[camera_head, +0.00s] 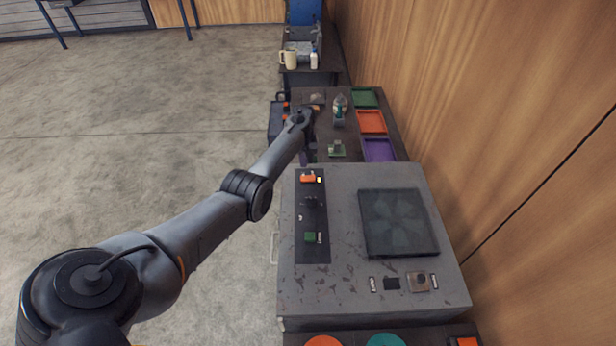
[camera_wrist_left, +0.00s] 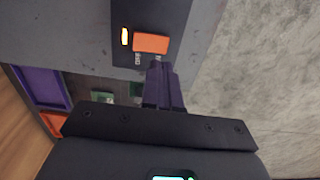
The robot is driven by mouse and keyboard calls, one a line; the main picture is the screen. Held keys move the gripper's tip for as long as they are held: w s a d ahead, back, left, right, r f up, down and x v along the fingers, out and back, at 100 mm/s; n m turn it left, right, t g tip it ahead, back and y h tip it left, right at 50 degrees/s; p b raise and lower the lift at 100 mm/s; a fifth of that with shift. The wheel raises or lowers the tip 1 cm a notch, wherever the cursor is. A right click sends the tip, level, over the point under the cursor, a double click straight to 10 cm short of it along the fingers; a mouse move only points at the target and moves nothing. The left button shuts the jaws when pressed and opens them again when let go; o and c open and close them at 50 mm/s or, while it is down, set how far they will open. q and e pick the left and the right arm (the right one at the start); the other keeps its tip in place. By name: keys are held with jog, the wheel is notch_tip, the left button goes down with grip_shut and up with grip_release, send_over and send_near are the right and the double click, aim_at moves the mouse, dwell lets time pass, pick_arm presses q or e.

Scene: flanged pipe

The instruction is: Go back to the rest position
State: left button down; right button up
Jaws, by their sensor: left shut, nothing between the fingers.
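My left arm reaches from the lower left of the head view to the near end of the dark table. My left gripper (camera_head: 304,158) points down there, just beyond the grey cabinet, with its purple fingers partly hidden by the wrist. In the left wrist view the purple fingers (camera_wrist_left: 161,66) are together with nothing between them. They appear close to an orange block (camera_wrist_left: 151,43) on the cabinet's dark panel strip, beside a lit yellow indicator (camera_wrist_left: 124,37). I cannot tell whether they touch it. The same orange block (camera_head: 308,179) shows in the head view. My right gripper is in neither view.
The grey cabinet (camera_head: 345,285) carries a dark fan plate (camera_head: 398,222) and a green block (camera_head: 310,237). The dark table (camera_head: 322,128) holds green (camera_head: 364,98), orange (camera_head: 371,122) and purple (camera_head: 379,150) trays. A wooden wall (camera_head: 480,110) stands right; open floor (camera_head: 150,130) lies left.

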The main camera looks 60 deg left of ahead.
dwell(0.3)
